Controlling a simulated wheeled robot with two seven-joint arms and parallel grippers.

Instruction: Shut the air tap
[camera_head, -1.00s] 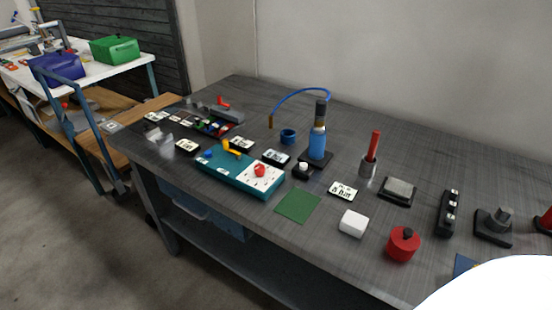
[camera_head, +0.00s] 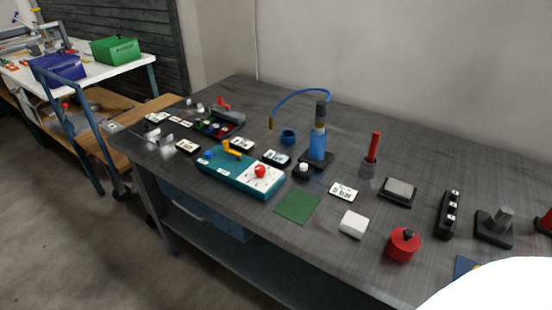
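A teal panel (camera_head: 212,178) lies on the dark workbench, left of centre. It carries a yellow lever handle (camera_head: 232,148) near its far edge and a red round knob (camera_head: 260,171) on a white dial plate. A red lever handle (camera_head: 222,103) stands on a dark block farther back. No label I can read tells which of these is the air tap. A blue cylinder (camera_head: 317,145) stands upright on a black base, with a blue hose curving from its top to the left. Neither gripper shows in the view.
Labelled plates lie about the panel. A green mat (camera_head: 297,207), a white block (camera_head: 353,224), a red round container (camera_head: 403,245) and a black strip (camera_head: 449,214) sit to the right. A white rounded shape covers the lower right corner. Another table with bins (camera_head: 115,50) stands behind left.

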